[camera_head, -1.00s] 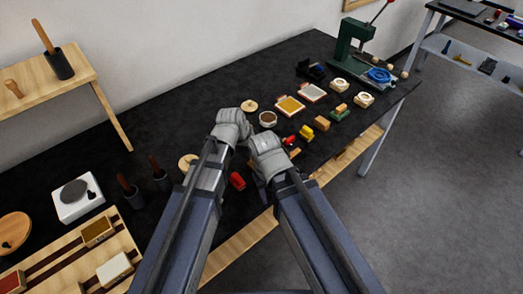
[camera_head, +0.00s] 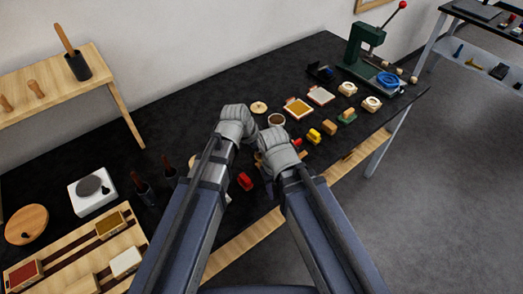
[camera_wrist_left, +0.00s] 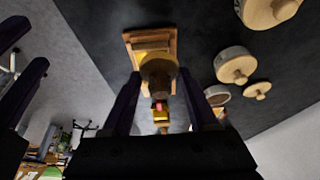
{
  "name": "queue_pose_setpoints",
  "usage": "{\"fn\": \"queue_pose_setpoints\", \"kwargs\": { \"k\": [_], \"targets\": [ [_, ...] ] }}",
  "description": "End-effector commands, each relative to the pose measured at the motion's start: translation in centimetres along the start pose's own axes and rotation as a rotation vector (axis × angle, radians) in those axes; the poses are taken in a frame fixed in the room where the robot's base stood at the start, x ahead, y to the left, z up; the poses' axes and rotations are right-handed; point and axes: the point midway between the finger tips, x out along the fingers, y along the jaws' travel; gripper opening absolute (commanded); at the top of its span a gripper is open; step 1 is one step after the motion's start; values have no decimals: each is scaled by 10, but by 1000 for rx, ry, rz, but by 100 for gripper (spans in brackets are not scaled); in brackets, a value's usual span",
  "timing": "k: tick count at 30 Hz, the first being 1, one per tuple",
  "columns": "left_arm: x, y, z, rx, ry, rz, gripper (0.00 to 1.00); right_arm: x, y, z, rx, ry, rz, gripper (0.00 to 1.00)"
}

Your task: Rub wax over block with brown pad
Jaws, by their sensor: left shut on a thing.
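In the left wrist view my left gripper (camera_wrist_left: 160,105) is shut on a round brown pad (camera_wrist_left: 158,70). The pad is in front of a wooden block (camera_wrist_left: 134,38) with a yellow patch on it, and covers part of it. I cannot tell whether pad and block touch. In the head view my left gripper (camera_head: 238,122) and right gripper (camera_head: 277,158) are close together over the black table, and their wrists hide the jaws, pad and most of the block. Two dark fingers of my right gripper (camera_wrist_left: 22,62) show apart at the left of the wrist view, with nothing seen between them.
A red object (camera_head: 245,181) lies between my arms. A small bowl (camera_head: 277,119), two framed pads (camera_head: 299,108) and several small blocks (camera_head: 314,136) stand just right of the grippers. A green press (camera_head: 365,45) is at the far right. The table's back middle (camera_head: 190,118) is clear.

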Motion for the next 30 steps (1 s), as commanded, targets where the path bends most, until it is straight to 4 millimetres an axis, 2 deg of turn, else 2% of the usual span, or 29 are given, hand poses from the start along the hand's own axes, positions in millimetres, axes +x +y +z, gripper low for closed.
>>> {"fn": "queue_pose_setpoints", "kwargs": {
  "k": [1,6,18,30],
  "targets": [
    [-10,0,-4,0,0,0,15,-10,1,1,0,0,0,50],
    [-22,0,-9,0,0,0,15,-24,2,1,0,0,0,50],
    [-23,0,-10,0,0,0,15,-25,2,2,0,0,0,50],
    [-51,0,-21,0,0,0,15,-55,5,3,0,0,0,50]
  ]
}}
